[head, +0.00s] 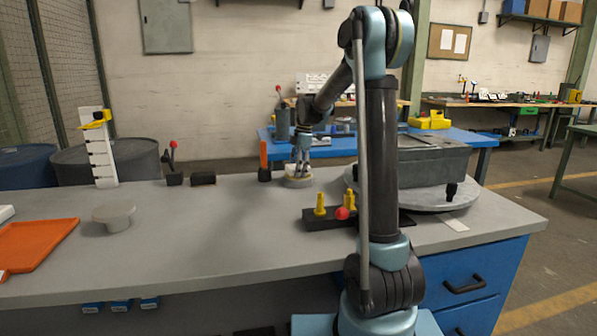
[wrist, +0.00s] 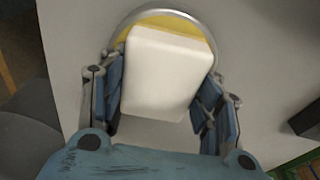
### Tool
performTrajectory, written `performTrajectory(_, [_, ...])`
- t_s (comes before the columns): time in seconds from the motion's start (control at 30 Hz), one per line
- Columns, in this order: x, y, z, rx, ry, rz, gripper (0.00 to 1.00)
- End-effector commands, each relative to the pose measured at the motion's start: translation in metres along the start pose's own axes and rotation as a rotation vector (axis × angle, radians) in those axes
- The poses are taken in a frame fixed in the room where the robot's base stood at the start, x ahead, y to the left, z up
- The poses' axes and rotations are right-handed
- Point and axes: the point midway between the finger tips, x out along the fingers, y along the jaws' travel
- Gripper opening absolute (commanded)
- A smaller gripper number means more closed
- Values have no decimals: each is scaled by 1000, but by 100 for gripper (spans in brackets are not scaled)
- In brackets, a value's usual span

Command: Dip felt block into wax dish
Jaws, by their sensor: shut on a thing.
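The white felt block (wrist: 165,70) is between the two fingers of my gripper (wrist: 160,92) in the wrist view, and the fingers are shut on it. The wax dish (wrist: 203,29) is round, with a metal rim and yellow wax. It shows behind the block, whose body hides most of the wax. In the head view my gripper (head: 301,163) points down right over the dish (head: 299,183) on the grey bench. I cannot tell whether the block's underside touches the wax.
An orange-handled tool (head: 264,158) stands just left of the dish. A dark fixture with yellow pegs (head: 320,208) and a round turntable with a grey housing (head: 432,165) are to the right. The bench middle (head: 215,225) is clear.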

Motion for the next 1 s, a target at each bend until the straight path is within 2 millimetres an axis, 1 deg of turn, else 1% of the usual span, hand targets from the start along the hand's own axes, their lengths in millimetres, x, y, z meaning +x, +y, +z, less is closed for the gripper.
performTrajectory(0.13, [0, -1, 0, 0, 0, -1, 39])
performTrajectory(0.23, [-4, -1, 0, 0, 0, -1, 39])
performTrajectory(1.0, [-54, 0, -8, 0, 0, 0, 39])
